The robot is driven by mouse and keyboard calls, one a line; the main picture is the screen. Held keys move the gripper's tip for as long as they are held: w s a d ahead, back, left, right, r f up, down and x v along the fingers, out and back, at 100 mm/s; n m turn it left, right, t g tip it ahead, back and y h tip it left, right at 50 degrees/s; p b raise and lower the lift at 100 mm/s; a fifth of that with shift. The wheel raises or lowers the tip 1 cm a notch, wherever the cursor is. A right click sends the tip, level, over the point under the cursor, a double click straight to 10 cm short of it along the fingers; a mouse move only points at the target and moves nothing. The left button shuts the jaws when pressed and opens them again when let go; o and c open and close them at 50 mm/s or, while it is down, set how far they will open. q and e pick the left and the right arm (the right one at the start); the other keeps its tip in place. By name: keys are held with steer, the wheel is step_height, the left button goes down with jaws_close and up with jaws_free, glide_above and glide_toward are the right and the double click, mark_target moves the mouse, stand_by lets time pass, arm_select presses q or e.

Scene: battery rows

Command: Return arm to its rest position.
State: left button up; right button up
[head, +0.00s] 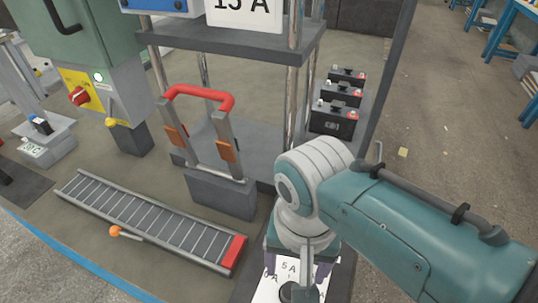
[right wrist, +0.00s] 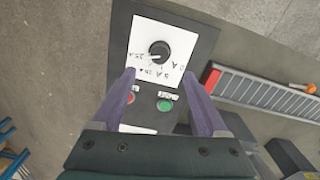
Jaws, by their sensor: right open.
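My right gripper (head: 297,268) is in the lower middle of the head view, pointing down over a control panel with a white dial plate (head: 268,290). In the right wrist view, my right gripper (right wrist: 160,75) is open, its two purple fingers apart and nothing between them. The black knob (right wrist: 159,50) on the white plate shows beyond the fingertips. A red button (right wrist: 131,98) and a green button (right wrist: 164,105) show between the fingers. I cannot tell how far the fingers are above the panel. My left gripper is not in view.
A roller conveyor (head: 150,222) lies left of the panel. A red-handled frame (head: 200,94) stands behind it. Several dark batteries (head: 333,120) stand in a row behind my right arm. A shelf (head: 235,50) on metal posts is above.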

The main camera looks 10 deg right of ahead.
steer(key=shift+s, duration=0.1)
stand_by(0.4)
steer(key=s+d+r+n+t, duration=0.3)
steer(key=s+d+r+n, duration=0.3)
steer(key=s+d+r, duration=0.5)
steer(key=w+p+v, duration=0.3)
steer(key=p+v, duration=0.9)
steer(key=v, duration=0.1)
steer(key=w+a+r+p+v, duration=0.1)
steer(key=w+p+v, duration=0.2)
steer(key=p+v, duration=0.9)
steer(key=w+r+p+v, duration=0.1)
steer(key=w+p+v, duration=0.2)
steer(key=p+v, duration=0.9)
steer(key=shift+s+a+r+n+t, duration=0.2)
steer(key=shift+a+r+n+t, duration=0.15)
steer(key=shift+r, duration=0.65)
